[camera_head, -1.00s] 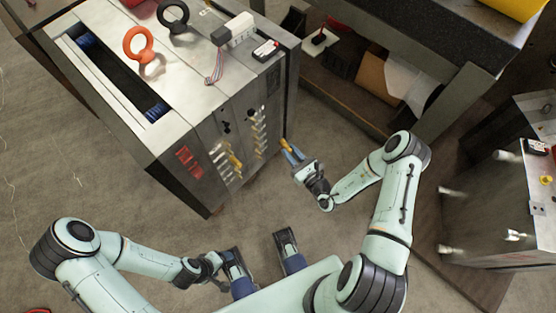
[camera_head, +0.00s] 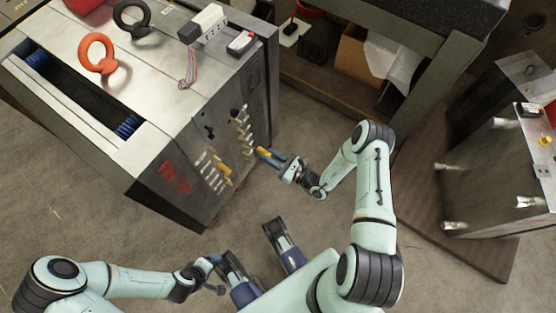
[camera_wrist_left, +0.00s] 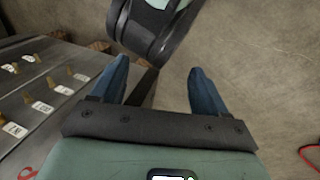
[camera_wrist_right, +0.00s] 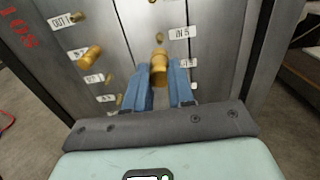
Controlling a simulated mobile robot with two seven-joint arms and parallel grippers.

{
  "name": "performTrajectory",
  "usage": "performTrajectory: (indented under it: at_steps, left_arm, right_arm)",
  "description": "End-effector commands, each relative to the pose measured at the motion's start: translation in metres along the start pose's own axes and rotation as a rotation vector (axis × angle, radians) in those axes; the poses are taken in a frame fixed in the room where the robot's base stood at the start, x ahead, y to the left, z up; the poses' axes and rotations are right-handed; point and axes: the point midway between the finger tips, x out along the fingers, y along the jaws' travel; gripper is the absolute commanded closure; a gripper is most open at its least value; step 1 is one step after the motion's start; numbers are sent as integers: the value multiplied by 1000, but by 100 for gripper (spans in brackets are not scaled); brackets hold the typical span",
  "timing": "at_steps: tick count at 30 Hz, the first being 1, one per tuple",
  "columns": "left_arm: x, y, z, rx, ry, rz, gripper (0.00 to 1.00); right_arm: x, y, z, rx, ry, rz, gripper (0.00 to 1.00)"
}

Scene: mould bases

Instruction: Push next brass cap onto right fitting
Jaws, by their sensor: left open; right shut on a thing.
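The steel mould base (camera_head: 150,150) carries columns of small brass fittings on its front face. The left column (camera_head: 208,168) has some larger brass pieces on it; the right column (camera_head: 243,125) runs up beside it. My right gripper (camera_head: 272,158) is shut on a brass cap (camera_wrist_right: 158,72), which points at the right column. In the right wrist view the cap lies between the blue fingers below the "IN 8" label (camera_wrist_right: 180,33). The fitting behind the cap is hidden, so contact cannot be told. My left gripper (camera_wrist_left: 160,70) is open and empty, away from the face.
An orange lifting eye (camera_head: 99,52) and a black one (camera_head: 132,15) stand on top of the mould, near a white connector block (camera_head: 203,24). A workbench (camera_head: 420,45) is behind. A second metal block (camera_head: 490,180) stands at right. Floor is clear left of the mould.

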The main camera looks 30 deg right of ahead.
Motion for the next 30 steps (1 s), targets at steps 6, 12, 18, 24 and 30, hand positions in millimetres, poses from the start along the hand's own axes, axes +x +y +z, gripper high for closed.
performTrajectory:
  at_steps: [6,12,18,24,30]
  left_arm:
    - [6,-2,-9,-2,26,-2,26]
    - [9,-4,-14,-3,39,-2,26]
    - [10,-4,-16,-4,45,-3,26]
    - [10,-4,-16,-4,46,-3,26]
    - [10,-4,-16,-4,46,-3,26]
  right_arm:
    - [22,0,0,0,-1,0,100]
    - [37,0,0,0,-1,-1,100]
    - [44,0,0,0,0,-1,100]
    - [44,0,0,0,0,-1,100]
    - [44,0,0,0,1,-1,100]
